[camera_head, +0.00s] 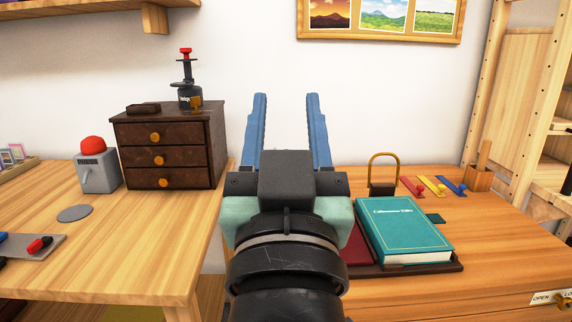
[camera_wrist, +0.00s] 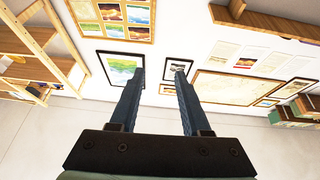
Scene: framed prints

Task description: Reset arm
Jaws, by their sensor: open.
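My gripper (camera_head: 286,130) is raised in the middle of the head view, with its two blue fingers apart and nothing between them. It also shows in the wrist view (camera_wrist: 160,85), open and empty, with framed prints on the wall beyond it. My arm and wrist stand in front of the gap between two wooden tables and hide part of the right table's items. The gripper touches nothing that I can see.
The left table (camera_head: 140,240) bears a dark drawer chest (camera_head: 165,150) and a grey box with a red button (camera_head: 96,165). The right table (camera_head: 500,255) bears a teal book (camera_head: 400,228) and a padlock (camera_head: 383,180). A wooden shelf unit (camera_head: 515,90) stands right.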

